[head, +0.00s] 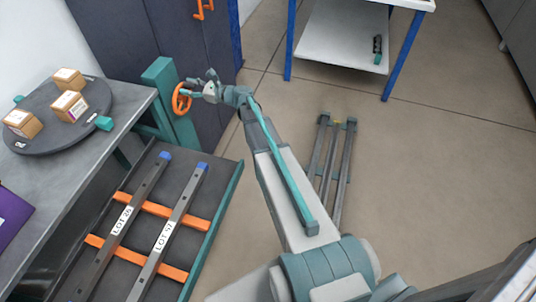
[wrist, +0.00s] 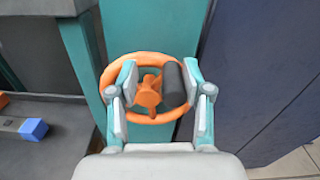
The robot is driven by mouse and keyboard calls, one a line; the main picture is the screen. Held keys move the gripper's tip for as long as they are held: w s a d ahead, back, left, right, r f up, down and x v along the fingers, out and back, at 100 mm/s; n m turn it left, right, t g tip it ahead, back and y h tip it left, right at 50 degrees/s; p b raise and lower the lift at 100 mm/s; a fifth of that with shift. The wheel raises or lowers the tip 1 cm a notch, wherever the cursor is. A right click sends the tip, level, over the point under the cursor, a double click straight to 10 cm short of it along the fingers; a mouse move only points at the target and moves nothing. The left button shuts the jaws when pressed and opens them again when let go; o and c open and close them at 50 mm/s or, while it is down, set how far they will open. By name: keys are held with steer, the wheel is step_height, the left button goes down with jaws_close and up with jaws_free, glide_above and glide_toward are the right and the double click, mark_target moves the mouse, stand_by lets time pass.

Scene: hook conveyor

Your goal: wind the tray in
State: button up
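An orange handwheel (head: 181,99) is mounted on a teal post (head: 163,82) at the bench's corner. In the wrist view the wheel (wrist: 104,80) faces me, with an orange hub (wrist: 149,93) and a dark grey knob (wrist: 174,85). My gripper (head: 200,87) is at the wheel. In the wrist view my gripper (wrist: 160,76) has its fingers apart, one on each side of the hub and knob. The right finger is close beside the knob; contact is unclear. The dark tray (head: 226,190) sits below bench height and sticks out, carrying two labelled bars on orange crosspieces.
The grey bench (head: 75,160) at left holds a round dark turntable (head: 60,138) with several small boxes. A dark blue cabinet (head: 140,40) stands behind the post. Metal rails (head: 333,160) lie on the floor right of my arm. A white-shelved table (head: 340,40) stands at the back.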

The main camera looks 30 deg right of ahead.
steer(key=b+v, duration=0.2)
steer(key=v, duration=0.9)
steer(key=s+d+f+n+g+h, duration=0.3)
steer(key=s+f+n, duration=0.1)
steer(key=f, duration=0.5)
steer(key=s+d+f+n+g+h, duration=0.2)
steer(key=s+f+n, duration=0.3)
steer(key=f, duration=0.5)
steer(key=s+d+f+n+g+h+p, duration=0.1)
steer(key=s+d+f+n+g+h, duration=0.2)
steer(key=f, duration=0.6)
steer(key=shift+s+d+f+n+g+h, duration=0.3)
steer(key=shift+s+d+n+h, duration=0.6)
